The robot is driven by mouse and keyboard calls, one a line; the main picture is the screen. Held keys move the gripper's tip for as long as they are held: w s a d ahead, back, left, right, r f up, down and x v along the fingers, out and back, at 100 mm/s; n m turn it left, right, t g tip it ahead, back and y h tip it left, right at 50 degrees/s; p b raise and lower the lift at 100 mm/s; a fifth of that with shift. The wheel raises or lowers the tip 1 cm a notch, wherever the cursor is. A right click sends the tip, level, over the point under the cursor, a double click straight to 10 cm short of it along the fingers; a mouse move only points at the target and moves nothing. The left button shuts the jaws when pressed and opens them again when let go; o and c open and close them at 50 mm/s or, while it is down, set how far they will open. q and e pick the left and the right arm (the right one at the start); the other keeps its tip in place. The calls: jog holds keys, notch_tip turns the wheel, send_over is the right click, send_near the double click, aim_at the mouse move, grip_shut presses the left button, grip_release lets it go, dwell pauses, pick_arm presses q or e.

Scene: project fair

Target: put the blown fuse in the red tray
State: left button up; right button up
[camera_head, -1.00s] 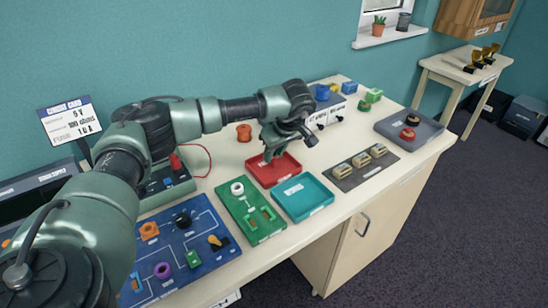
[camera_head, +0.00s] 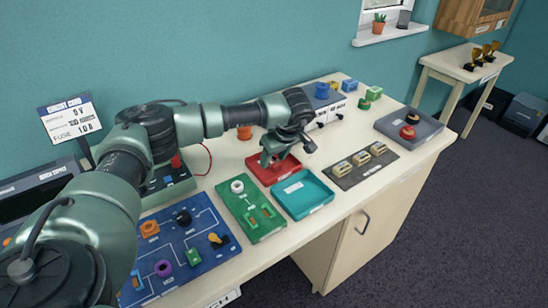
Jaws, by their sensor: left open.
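The red tray (camera_head: 259,171) lies on the bench behind the teal tray (camera_head: 303,194). My left gripper (camera_head: 279,158) is open over the red tray and hides part of it. I see no fuse between its fingers, and the hidden part of the red tray could hold one. A green board (camera_head: 236,208) with a white ring and small orange-and-green parts is left of the trays. Several small cream parts (camera_head: 361,158) sit on a dark mat to the right; I cannot tell whether one is a blown fuse. My right gripper is out of view.
A blue circuit board (camera_head: 207,221) with several parts lies at the front left. Blue, yellow and green blocks stand at the back. A card (camera_head: 70,119) stands on the left.

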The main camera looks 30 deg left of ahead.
pick_arm(q)
jog(key=shift+d+r, duration=0.15)
jog(key=shift+r, duration=0.35)
jog(key=b+v, duration=0.2)
jog(key=v, duration=0.9)
jog(key=shift+b, duration=0.35)
jog(key=shift+r, duration=0.1)
